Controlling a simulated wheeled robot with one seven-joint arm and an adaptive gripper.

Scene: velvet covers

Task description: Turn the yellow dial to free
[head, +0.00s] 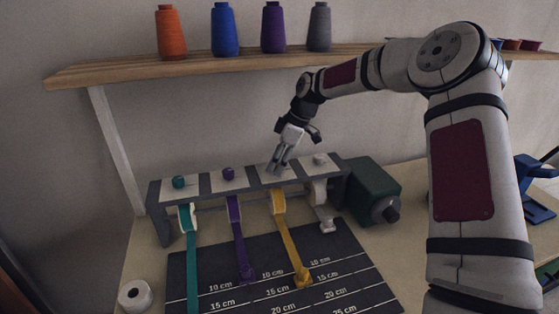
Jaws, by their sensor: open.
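A dark rack (154,190) stands on the table with several light panels on top, each above a ribbon spool. A teal dial (179,182), a purple dial (228,173) and a whitish dial (320,159) show on their panels. The yellow ribbon (288,243) hangs from the third spool (279,203) and runs onto the mat. My gripper (278,168) points down over the panel above the yellow ribbon, with its fingers open. The yellow dial is hidden at or behind the fingertips. I cannot tell whether they touch it, nor which way it points.
A dark mat (215,300) marked in centimetres lies in front of the rack. A dark green box with a knob (373,190) adjoins its right end. A shelf (130,73) with several thread spools runs above. A white roll (135,295) stands front left; a blue device (533,175) is at right.

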